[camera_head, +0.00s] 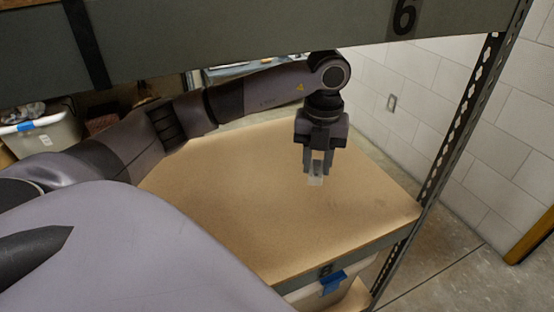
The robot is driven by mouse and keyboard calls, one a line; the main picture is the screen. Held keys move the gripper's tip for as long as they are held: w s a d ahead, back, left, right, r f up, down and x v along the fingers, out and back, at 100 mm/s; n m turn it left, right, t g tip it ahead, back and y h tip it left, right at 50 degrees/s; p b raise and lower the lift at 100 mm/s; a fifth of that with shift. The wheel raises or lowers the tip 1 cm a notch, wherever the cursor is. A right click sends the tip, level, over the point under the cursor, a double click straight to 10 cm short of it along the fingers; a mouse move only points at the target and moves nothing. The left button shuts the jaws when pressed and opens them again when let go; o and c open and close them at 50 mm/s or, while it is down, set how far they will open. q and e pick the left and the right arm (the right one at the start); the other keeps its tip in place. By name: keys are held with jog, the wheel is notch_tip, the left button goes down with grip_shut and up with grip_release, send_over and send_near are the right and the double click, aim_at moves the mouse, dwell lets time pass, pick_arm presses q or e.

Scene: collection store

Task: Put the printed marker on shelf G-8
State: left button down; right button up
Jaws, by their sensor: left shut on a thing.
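My left gripper (317,168) points down over a bare brown shelf board (230,195). It is shut on a small pale, flat piece, which looks like the printed marker (315,181). The marker's lower part shows below the fingertips, close above or touching the board; I cannot tell which. Its print is too small to read. No G-8 label can be read here; a "6" shows on the grey beam (250,35) above. My right gripper is not in view.
A perforated grey upright (452,150) stands at the board's right, with a white block wall (505,130) behind. The grey beam crosses overhead, above my left arm. A white bin with blue tape (40,135) is at the far left. The board around the gripper is clear.

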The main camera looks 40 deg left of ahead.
aim_at(307, 223)
pick_arm(q)
jog(key=n, duration=0.2)
jog(key=r+n, duration=0.1)
jog(key=n, duration=0.1)
jog(key=a+r+n, duration=0.1)
jog(key=n, duration=0.1)
jog(key=shift+w+r+n+b, duration=0.25)
jog(key=shift+n+b, duration=0.05)
jog(key=shift+b, duration=0.05)
jog(key=shift+f, duration=0.25)
notch_tip(307, 223, down, 19)
jog(key=shift+f+b, duration=0.2)
jog(key=shift+b, duration=0.15)
jog(key=shift+f, duration=0.1)
jog(key=c, duration=0.8)
grip_release()
notch_tip(307, 223, up, 12)
jog(key=shift+r, duration=0.15)
